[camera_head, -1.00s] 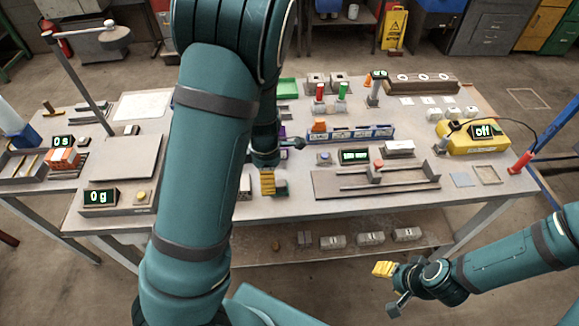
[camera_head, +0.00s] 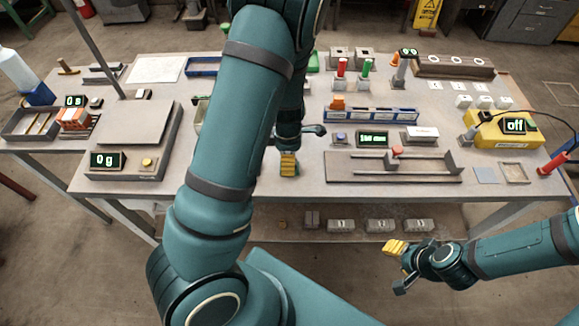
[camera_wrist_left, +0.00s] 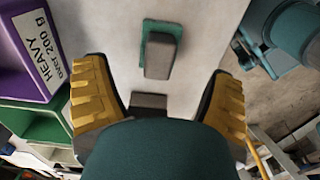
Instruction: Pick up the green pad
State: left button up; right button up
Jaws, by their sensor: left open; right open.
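A green pad (camera_wrist_left: 147,29) lies on the pale table top in the left wrist view, with a grey block (camera_wrist_left: 161,57) over most of it, so its edge and upper end show. A second dark grey block (camera_wrist_left: 150,101) sits nearer, partly hidden by my wrist. My left gripper (camera_wrist_left: 163,78) is open, its yellow fingers on either side of the line of these blocks and nothing between the tips. In the head view my left gripper (camera_head: 288,163) is over the table's front part, and I cannot make out the pad there. My right gripper (camera_head: 399,267) is open and empty in front of the table.
In the left wrist view, a purple bin (camera_wrist_left: 22,80) labelled "HEAVY over 200 g" and a green bin (camera_wrist_left: 40,127) stand close to the left finger. In the head view a scale (camera_head: 127,140) reading 0 g is at left, and a railed track (camera_head: 392,170) is at right.

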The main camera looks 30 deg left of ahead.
pick_arm(q)
notch_tip(320, 180, down, 5)
jog(key=shift+w+d+b, duration=0.1)
jog(key=shift+w+b, duration=0.05)
jog(key=shift+b, duration=0.4)
jog(key=shift+c, duration=0.3)
jog(key=c, duration=1.2)
